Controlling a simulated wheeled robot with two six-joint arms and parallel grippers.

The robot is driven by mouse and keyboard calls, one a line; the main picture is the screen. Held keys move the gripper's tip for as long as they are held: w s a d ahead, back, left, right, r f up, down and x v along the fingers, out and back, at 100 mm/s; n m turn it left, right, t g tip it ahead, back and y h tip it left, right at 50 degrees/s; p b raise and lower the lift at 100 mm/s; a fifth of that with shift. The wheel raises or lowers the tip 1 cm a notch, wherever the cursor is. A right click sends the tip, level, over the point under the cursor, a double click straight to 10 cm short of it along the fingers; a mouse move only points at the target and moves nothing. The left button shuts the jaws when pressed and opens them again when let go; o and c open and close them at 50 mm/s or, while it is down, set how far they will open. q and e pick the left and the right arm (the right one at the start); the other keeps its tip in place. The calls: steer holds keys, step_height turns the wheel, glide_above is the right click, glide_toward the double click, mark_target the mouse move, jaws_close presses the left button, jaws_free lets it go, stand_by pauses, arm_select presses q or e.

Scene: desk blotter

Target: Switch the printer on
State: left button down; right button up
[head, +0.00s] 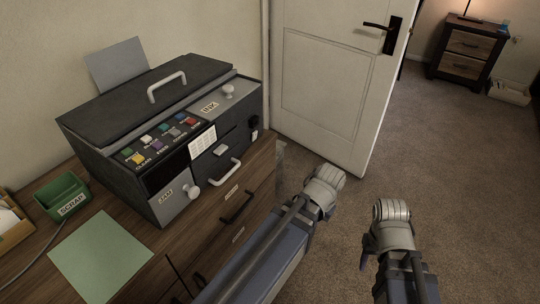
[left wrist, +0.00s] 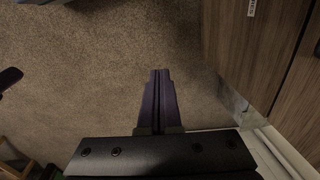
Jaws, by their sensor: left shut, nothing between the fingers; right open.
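The printer (head: 150,85) is a dark, boxy machine on the wooden desk at the left of the head view. Its sloped front panel has several coloured buttons (head: 163,139) with small labels, too small to read surely. A small black fitting (head: 254,123) is at the right end of its front; I cannot tell whether it is a switch. My left gripper is shut and empty in the left wrist view (left wrist: 160,100), over carpet. My right gripper (head: 365,257) is open, mostly hidden by its wrist, right of the desk. Both are apart from the printer.
The printer has a lid handle (head: 167,87), a JAM door with a knob (head: 193,191), and an INK door (head: 228,91). A green scrap bin (head: 62,197) and green sheet (head: 100,257) lie left of it. Desk drawers (head: 237,206) face the carpet. A white door (head: 335,85) stands behind.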

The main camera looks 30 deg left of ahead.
mark_target(256, 134)
arm_select(q)
steer(key=w+a+f+y+b, duration=0.5)
steer(key=a+f+b, duration=0.5)
steer(key=b, duration=0.1)
steer(key=w+a+r+y, duration=0.3)
steer(key=a+r+y, duration=0.1)
steer(key=r+y, duration=0.4)
steer(key=w+d+r+y, duration=0.1)
steer(key=d+r+y, duration=0.1)
steer(key=r, duration=0.5)
steer(key=w+d+r+t+y, duration=0.1)
steer(key=w+d+r+y, duration=0.1)
steer(key=r+y, duration=0.2)
step_height(256, 134, up, 3)
steer(key=shift+d+r+n+t+b, duration=0.1)
steer(key=shift+d+n+t+b, duration=0.2)
steer(key=shift+d+n+b, duration=0.15)
steer(key=shift+a, duration=0.1)
steer(key=p+x, duration=0.2)
steer(key=x, duration=1.2)
steer(key=shift+r+p, duration=0.1)
steer(key=shift+p, duration=0.25)
